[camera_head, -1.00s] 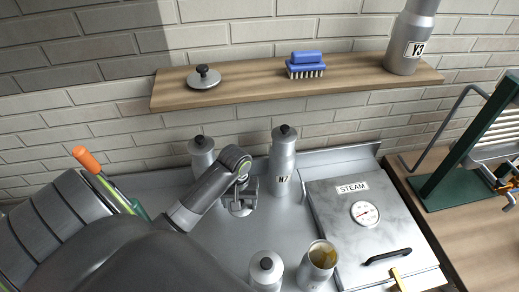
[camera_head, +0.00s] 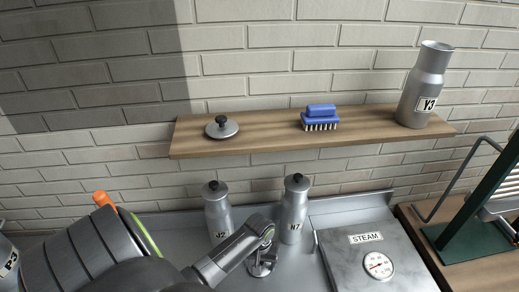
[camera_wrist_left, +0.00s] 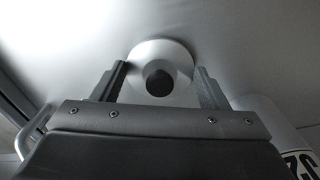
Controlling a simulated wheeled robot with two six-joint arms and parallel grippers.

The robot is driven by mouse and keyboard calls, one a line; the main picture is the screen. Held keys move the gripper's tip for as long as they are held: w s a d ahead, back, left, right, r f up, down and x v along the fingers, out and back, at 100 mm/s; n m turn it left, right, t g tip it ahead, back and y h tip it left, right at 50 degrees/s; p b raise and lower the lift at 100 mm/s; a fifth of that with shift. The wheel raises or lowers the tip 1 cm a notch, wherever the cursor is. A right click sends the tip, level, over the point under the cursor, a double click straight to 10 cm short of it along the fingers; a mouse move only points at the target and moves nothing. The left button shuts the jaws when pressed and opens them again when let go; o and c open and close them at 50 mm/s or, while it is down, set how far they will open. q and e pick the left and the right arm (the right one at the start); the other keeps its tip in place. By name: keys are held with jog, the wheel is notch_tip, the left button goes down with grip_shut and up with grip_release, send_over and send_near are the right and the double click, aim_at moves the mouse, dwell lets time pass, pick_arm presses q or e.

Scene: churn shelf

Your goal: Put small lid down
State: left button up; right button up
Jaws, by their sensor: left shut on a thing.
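The small lid (camera_wrist_left: 178,56) is a pale disc with a dark knob, held between the fingers of my left gripper (camera_wrist_left: 160,85) in the left wrist view. In the head view my left gripper (camera_head: 262,262) is low over the metal counter, in front of the N7 churn (camera_head: 291,216). It is shut on the small lid, which is hard to make out there. I cannot tell whether the lid touches the counter. Another lid with a black knob (camera_head: 222,128) lies on the wooden shelf (camera_head: 270,137). My right gripper is not in view.
A lidded J2 churn (camera_head: 219,214) stands left of N7. The open Y3 churn (camera_head: 425,85) and a blue brush (camera_head: 320,118) are on the shelf. A steam box (camera_head: 350,255) with a gauge is to the right, and a green stand (camera_head: 470,200) is beyond it.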

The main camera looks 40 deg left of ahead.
pick_arm(q)
jog(key=shift+f, duration=0.1)
jog(key=o, duration=1.1)
notch_tip(320, 180, up, 12)
jog(key=shift+r+b, duration=0.15)
jog(key=shift+b, duration=0.8)
